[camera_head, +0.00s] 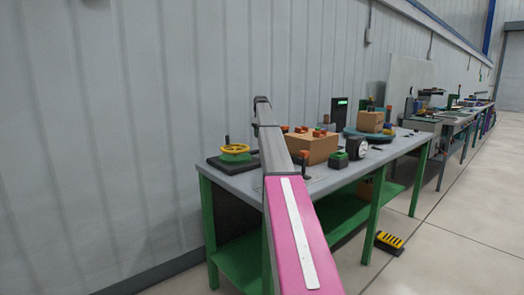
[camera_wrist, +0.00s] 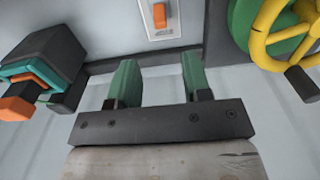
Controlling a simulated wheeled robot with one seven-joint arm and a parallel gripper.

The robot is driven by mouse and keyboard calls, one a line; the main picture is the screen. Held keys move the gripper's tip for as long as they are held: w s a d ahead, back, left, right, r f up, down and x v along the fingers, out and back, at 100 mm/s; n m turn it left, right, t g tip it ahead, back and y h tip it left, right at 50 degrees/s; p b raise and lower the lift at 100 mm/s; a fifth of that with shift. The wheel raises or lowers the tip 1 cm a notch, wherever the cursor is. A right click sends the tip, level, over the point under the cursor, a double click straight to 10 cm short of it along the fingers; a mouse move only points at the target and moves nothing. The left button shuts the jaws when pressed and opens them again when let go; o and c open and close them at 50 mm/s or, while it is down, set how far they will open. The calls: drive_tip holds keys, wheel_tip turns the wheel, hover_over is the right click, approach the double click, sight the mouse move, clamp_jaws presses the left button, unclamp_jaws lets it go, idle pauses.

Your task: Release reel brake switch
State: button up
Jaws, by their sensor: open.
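An orange switch lever (camera_wrist: 161,15) stands on a light plate (camera_wrist: 147,22) at the top middle of the wrist view. The lettering below it is too small to read, so I cannot confirm that it is the reel brake switch. My gripper (camera_wrist: 158,62) has two green fingers set wide apart, with nothing between them. The switch lies beyond the fingertips, roughly in line with the gap and apart from them. In the head view my pink arm reaches over the workbench (camera_head: 253,180); I cannot make out the gripper or the switch there.
A yellow handwheel (camera_wrist: 262,38) is right of my gripper; it also shows on the bench (camera_head: 235,149). A dark block with teal and orange parts (camera_wrist: 45,65) is to the left. A cardboard box (camera_head: 318,148), a round gauge (camera_head: 357,148) and a yellow pedal (camera_head: 390,241) are farther right.

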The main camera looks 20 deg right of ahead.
wheel_tip(320, 180, down, 11)
drive_tip(key=shift+r, duration=0.15)
idle(0.4)
clamp_jaws()
